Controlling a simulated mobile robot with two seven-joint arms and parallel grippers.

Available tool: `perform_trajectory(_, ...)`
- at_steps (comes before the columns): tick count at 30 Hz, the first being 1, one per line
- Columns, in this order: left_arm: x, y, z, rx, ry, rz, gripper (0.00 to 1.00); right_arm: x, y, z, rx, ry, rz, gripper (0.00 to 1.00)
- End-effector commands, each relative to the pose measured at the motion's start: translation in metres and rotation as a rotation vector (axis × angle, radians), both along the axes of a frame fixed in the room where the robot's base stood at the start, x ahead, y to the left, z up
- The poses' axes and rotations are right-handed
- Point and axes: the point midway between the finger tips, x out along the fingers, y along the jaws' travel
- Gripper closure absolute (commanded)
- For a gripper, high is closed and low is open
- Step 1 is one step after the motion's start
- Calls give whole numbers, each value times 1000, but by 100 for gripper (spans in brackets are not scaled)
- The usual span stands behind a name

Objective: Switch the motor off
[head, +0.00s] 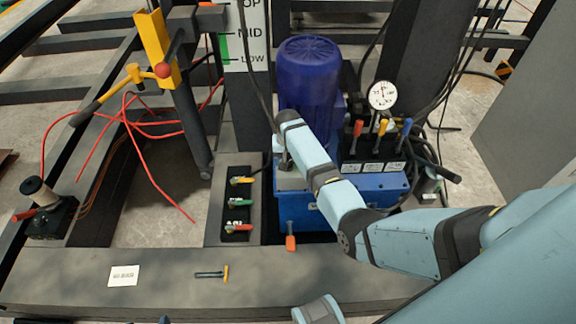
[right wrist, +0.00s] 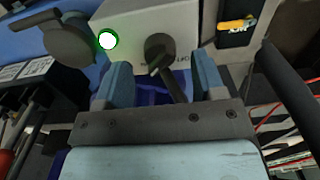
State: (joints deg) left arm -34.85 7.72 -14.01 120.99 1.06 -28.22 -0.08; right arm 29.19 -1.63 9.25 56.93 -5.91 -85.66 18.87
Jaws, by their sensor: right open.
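The blue motor (head: 308,80) stands upright on a blue power unit (head: 300,211) in the head view. A pale control box (right wrist: 130,20) fills the top of the right wrist view. It carries a lit green-ringed button (right wrist: 107,41) and a dark rotary switch (right wrist: 158,52). My right gripper (right wrist: 162,74) is open, with its two blue fingers on either side of the switch; whether they touch it I cannot tell. In the head view, the right gripper (head: 283,158) is in front of the motor's base, and my arm hides much of the box. My left gripper is not visible.
A pressure gauge (head: 382,95) and red, yellow and blue levers (head: 382,127) stand right of the motor. A panel with coloured valve handles (head: 240,205) is to the left. A card (head: 123,275) and a small yellow-ended tool (head: 213,274) lie on the front beam.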

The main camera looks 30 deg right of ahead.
Motion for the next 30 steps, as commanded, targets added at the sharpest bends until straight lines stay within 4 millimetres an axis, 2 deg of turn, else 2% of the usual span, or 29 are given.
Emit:
perform_trajectory(1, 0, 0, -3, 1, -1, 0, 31, 0, 0, -9, 0, 1, 0, 37)
perform_trajectory(6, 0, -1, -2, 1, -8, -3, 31, 0, 0, -22, 0, 1, 0, 37)
perform_trajectory(16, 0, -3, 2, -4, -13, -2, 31, 0, 0, -24, 0, -1, 0, 37)
perform_trajectory(22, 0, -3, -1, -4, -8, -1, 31, 0, 0, -24, 0, -1, 0, 83)
perform_trajectory(23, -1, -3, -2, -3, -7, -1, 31, 0, 0, -24, 0, -1, 0, 86)
perform_trajectory(30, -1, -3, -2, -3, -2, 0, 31, 0, 0, -23, -1, 0, 14, 86)
